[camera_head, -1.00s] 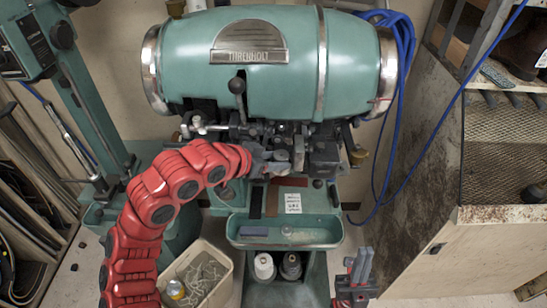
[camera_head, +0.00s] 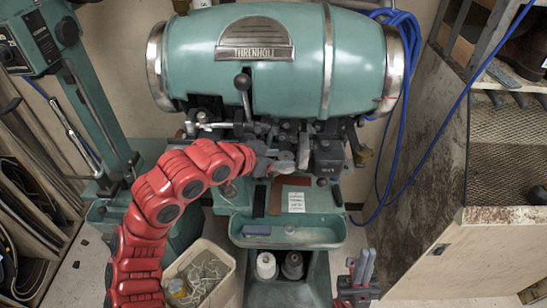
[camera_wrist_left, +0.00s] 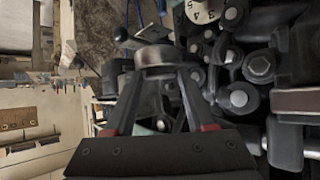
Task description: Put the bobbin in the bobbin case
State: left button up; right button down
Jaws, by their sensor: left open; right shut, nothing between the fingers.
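My left gripper (camera_head: 272,160) is at the stitcher's dark mechanism (camera_head: 325,155), under the green barrel. In the left wrist view its fingers (camera_wrist_left: 158,85) are open, with a round metal part (camera_wrist_left: 154,56) at their tips. I cannot tell whether this part is the bobbin or the bobbin case, nor whether the fingers touch it. A round grey part also shows just right of the left gripper in the head view (camera_head: 286,158). My right gripper (camera_head: 361,267) is shut and empty, low and right of the machine's base.
A bin (camera_head: 228,275) of tangled thread is at lower left. Blue cables (camera_head: 405,130) hang right. A wooden cabinet (camera_head: 480,250) stands further right.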

pick_arm(q)
jog(key=b+v, duration=0.4)
jog(key=v, duration=1.3)
jog(key=shift+r+b, duration=0.15)
jog(key=shift+b, duration=0.2)
jog(key=shift+s, duration=0.1)
jog(key=shift+a, duration=0.15)
